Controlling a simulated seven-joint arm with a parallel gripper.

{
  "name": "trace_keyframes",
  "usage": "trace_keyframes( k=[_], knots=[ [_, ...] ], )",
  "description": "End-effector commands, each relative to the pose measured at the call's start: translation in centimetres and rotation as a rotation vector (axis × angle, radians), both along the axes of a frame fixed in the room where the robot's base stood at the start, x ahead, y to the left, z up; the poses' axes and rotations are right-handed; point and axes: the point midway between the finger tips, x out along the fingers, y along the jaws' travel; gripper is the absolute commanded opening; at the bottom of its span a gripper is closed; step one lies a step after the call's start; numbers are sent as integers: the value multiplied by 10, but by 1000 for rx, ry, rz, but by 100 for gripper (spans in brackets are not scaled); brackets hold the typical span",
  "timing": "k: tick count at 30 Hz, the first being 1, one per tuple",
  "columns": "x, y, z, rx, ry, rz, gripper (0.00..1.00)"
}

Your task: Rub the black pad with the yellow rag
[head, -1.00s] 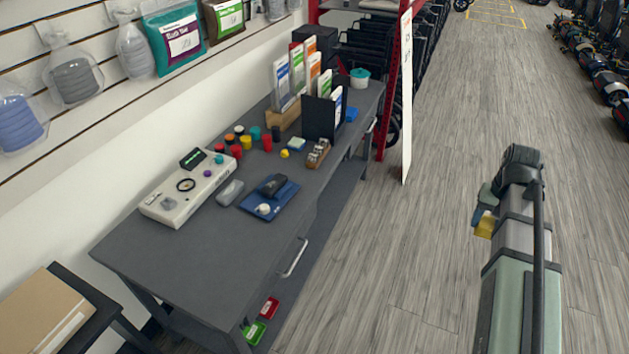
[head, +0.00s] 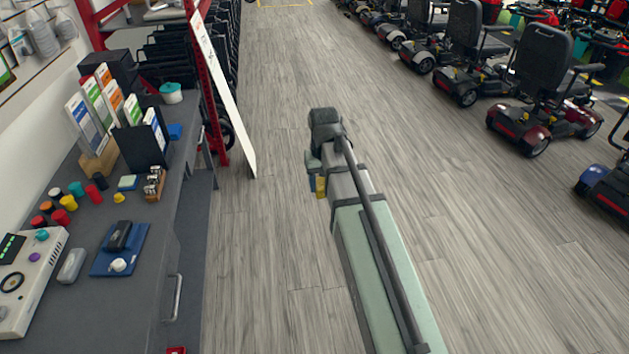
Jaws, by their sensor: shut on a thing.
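My gripper (head: 319,187) is mostly hidden behind the end of my arm. A small yellow patch (head: 321,185), which looks like the yellow rag, shows there beside a bluish part, held high over the open floor. My gripper is shut on it, well to the right of the table and apart from it. On the table, a black piece (head: 119,235) lies on a blue base (head: 138,250) with a pale round knob; it may be the black pad. Nothing touches it.
The grey table (head: 150,290) runs along the left, holding a control box (head: 40,265), a grey block (head: 72,265), several coloured caps and a brochure stand (head: 145,145). A leaning white board (head: 225,95) and red rack stand behind. Scooters (head: 540,90) line the right. The middle floor is clear.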

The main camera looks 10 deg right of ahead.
Motion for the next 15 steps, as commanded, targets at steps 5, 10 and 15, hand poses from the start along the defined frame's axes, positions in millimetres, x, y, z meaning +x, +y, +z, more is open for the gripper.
trace_keyframes(
  k=[5, 10, 15],
  knots=[
    [-4, 48, -1, 0, 2, 78, 26],
    [-9, 97, -3, 0, 5, 157, 26],
    [-16, 146, -4, -1, 9, 237, 26]
  ],
)
